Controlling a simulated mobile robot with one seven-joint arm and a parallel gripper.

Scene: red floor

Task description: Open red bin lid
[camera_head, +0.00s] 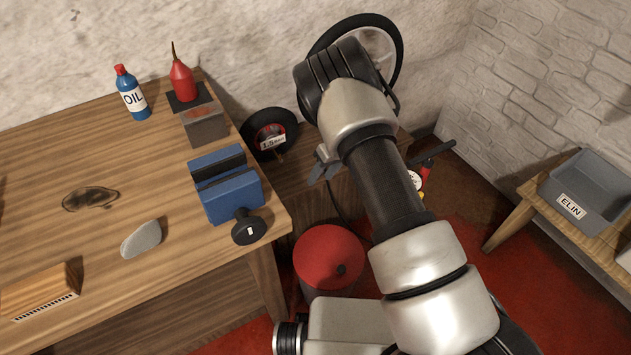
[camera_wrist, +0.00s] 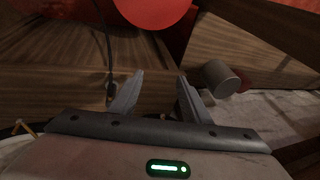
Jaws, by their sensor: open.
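The red bin stands on the floor beside the workbench, with its round red lid (camera_head: 329,257) lying flat on top and a small dark knob on it. The lid looks closed. My arm reaches over and past the bin on its right side. My gripper (camera_head: 322,166) is open and empty, above and behind the bin, in front of a wooden cabinet. In the wrist view my gripper (camera_wrist: 154,95) has its two grey fingers apart with nothing between them. Part of the red lid (camera_wrist: 154,10) shows at the top edge there, beyond the fingertips.
The wooden workbench (camera_head: 60,150) at left carries a blue vise (camera_head: 226,187), an oil bottle (camera_head: 132,94) and a red oil can (camera_head: 182,80). A tire (camera_head: 269,133) is behind it. A grey box (camera_head: 588,190) sits on a bench at right. Red floor is partly free.

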